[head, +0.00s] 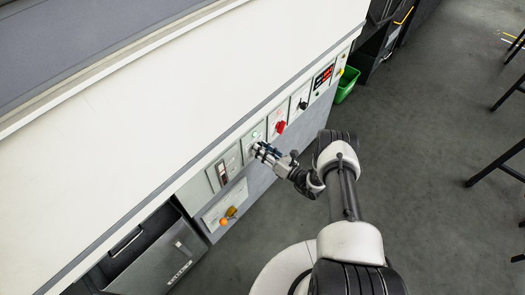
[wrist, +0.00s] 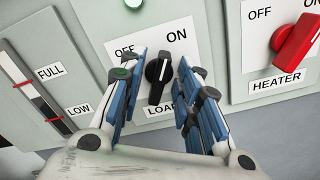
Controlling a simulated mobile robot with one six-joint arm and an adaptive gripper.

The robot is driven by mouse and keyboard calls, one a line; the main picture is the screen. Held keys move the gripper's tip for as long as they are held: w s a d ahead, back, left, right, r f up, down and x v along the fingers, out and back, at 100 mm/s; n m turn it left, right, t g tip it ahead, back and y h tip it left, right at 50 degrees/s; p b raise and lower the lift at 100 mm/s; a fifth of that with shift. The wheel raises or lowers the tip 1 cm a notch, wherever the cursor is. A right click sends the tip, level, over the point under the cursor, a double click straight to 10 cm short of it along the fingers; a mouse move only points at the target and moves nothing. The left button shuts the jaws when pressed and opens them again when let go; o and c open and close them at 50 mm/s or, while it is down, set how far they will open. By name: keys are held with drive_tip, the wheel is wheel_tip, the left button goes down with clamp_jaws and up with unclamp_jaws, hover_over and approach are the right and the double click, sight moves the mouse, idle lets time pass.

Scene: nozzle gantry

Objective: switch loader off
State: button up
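The black loader knob (wrist: 158,72) is on a white panel in the wrist view. Its white mark points up and slightly right, toward the ON side. OFF is printed at its upper left and ON at its upper right. The LOADER label (wrist: 160,108) below is partly hidden by a finger. My gripper (wrist: 163,88) is open, with one blue-padded finger on each side of the knob. A narrow gap shows on the right; contact on the left is unclear. In the head view my gripper (head: 262,152) is at the loader panel (head: 253,135) and hides the knob.
The red heater knob (wrist: 297,42) is close on the right. A FULL/LOW level gauge (wrist: 38,95) is on the left. An orange knob (head: 230,212) is lower on the gantry front. A green bin (head: 346,85) stands beyond. The floor beside my arm is clear.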

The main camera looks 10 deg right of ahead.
drive_tip(key=shift+c, duration=0.3)
clamp_jaws()
drive_tip(key=shift+n, duration=0.4)
drive_tip(key=n+b, duration=0.1)
drive_tip(key=n, duration=0.2)
drive_tip(key=n+b, duration=0.1)
drive_tip(key=n, duration=0.3)
drive_tip(key=n+b, duration=0.2)
drive_tip(key=n, duration=0.1)
drive_tip(key=shift+s+a+n, duration=0.2)
drive_tip(key=shift+a+n, duration=0.05)
drive_tip(key=shift+n, duration=0.45)
drive_tip(key=shift+o, duration=0.3)
unclamp_jaws()
